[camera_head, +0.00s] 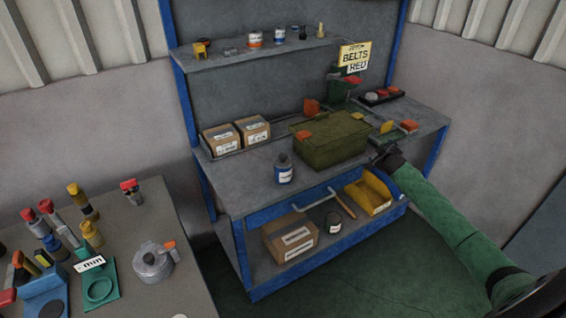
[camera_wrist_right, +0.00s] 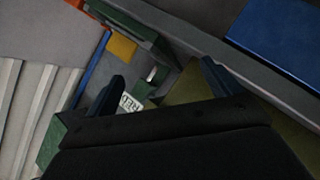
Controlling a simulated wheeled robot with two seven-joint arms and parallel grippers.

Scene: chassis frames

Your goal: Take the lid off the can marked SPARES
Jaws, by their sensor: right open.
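No marking that reads SPARES can be made out in either view. On the lower shelf stands a dark can (camera_head: 333,222) with a pale label too small to read. A grey container with a white label (camera_head: 284,174) stands on the bench top, its text unreadable. Small cans, one with an orange band (camera_head: 255,40) and one with a blue band (camera_head: 280,35), stand on the upper shelf. My right gripper (camera_head: 382,158) is at the bench's right front, beside the olive box (camera_head: 330,147). In the wrist view the right gripper (camera_wrist_right: 163,85) is open and empty. My left gripper is out of view.
Two cardboard boxes (camera_head: 221,139) sit on the bench's left. A yellow bin (camera_head: 372,192) and a cardboard box (camera_head: 290,238) are on the lower shelf. A BELTS RED sign (camera_head: 355,56) stands behind the olive box. A side table with tools and a metal pot (camera_head: 153,263) is at left.

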